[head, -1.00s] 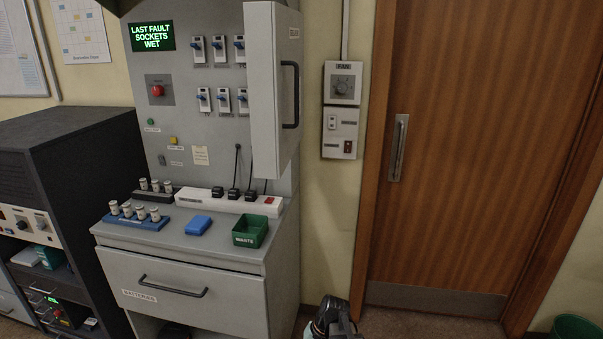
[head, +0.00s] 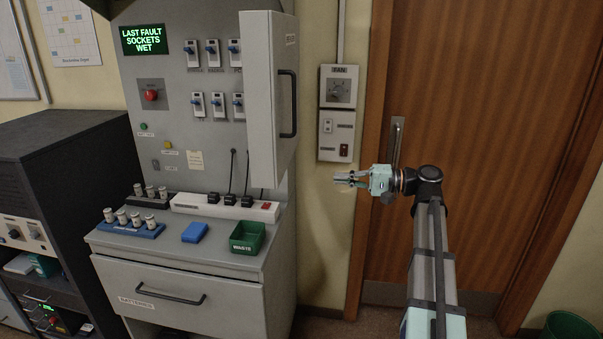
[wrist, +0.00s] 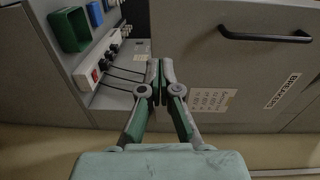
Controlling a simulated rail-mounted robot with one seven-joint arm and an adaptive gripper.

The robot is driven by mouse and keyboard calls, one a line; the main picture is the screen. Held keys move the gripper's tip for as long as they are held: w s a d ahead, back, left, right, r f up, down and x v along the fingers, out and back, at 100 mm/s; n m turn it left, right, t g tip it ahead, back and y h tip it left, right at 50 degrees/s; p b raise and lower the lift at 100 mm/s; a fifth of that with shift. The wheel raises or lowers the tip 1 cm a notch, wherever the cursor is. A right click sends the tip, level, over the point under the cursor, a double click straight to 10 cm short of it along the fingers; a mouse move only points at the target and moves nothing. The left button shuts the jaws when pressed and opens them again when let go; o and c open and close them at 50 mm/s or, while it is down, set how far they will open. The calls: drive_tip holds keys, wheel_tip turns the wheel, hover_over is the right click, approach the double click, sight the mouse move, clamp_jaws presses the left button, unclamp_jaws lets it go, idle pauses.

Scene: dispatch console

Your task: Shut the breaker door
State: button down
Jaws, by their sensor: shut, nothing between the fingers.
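The grey breaker door (head: 273,100) stands open in the head view, swung out to the right of the breaker switches (head: 218,80). Its black handle (head: 288,103) is on the outer face. My gripper (head: 338,180) is shut and empty, to the right of the door and a little below its lower edge, apart from it. In the wrist view the door (wrist: 190,45) shows on the right with its handle (wrist: 264,32), a paper label and a breaker label. My shut fingertips (wrist: 160,65) appear in front of the door's edge area; the exact gap cannot be told.
The desk below holds a white socket strip (head: 215,207), a green waste bin (head: 247,237), a blue box (head: 195,232) and battery racks (head: 130,228). A fan panel (head: 338,112) is on the wall behind my gripper. A wooden door (head: 490,150) stands at right.

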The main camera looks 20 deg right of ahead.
drive_tip(key=p, duration=0.5)
approach(280, 174)
drive_tip(key=shift+g+y, duration=0.4)
drive_tip(key=x, duration=0.6)
drive_tip(key=shift+w+r, duration=0.15)
drive_tip(key=shift+w+a, duration=0.2)
drive_tip(key=shift+a, duration=0.25)
drive_tip(key=shift+a, duration=0.1)
